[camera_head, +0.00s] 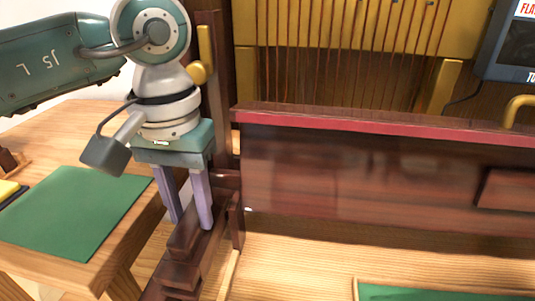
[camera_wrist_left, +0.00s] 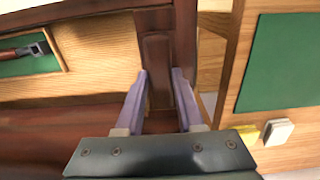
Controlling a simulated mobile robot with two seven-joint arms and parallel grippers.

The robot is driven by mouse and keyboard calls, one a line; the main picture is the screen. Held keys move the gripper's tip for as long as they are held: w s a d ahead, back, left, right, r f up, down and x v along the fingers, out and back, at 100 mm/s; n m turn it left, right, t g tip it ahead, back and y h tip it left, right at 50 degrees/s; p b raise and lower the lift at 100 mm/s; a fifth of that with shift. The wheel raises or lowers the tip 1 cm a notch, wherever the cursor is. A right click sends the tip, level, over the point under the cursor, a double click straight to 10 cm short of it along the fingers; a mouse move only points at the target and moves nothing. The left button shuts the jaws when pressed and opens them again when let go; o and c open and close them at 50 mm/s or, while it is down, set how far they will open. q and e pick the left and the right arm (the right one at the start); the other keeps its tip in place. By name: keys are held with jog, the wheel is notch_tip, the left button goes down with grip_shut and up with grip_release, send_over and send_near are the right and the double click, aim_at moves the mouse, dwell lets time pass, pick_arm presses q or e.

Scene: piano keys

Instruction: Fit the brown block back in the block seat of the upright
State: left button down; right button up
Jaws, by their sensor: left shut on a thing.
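My left gripper (camera_head: 190,224) points down at the left end of the piano, with its two purple fingers apart around a dark brown block (camera_head: 189,234). It is shut on this block. In the left wrist view the fingertips (camera_wrist_left: 160,74) lie on either side of the block (camera_wrist_left: 158,85). The brown upright (camera_head: 235,220) stands right beside the block, at the end of the case. The block and the upright have nearly the same colour. The seat is hidden, and I cannot tell how far the block sits in it. My right gripper is not in view.
A long dark panel with a red top strip (camera_head: 380,121) runs to the right of my left gripper. A wooden table with a green mat (camera_head: 70,215) is at the left. A green-lined tray (camera_wrist_left: 30,62) holding a tool shows in the left wrist view.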

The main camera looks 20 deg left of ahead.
pick_arm(q)
jog(key=shift+f+b, duration=0.45)
jog(key=shift+f, duration=0.3)
jog(key=shift+f, duration=0.15)
jog(key=shift+f+b, duration=0.85)
jog(key=shift+f, duration=0.2)
jog(key=shift+f+b, duration=1.8)
jog(key=shift+b, duration=0.1)
jog(key=shift+f+b, duration=0.1)
jog(key=shift+b, duration=0.3)
jog(key=shift+c, duration=2.2)
grip_release()
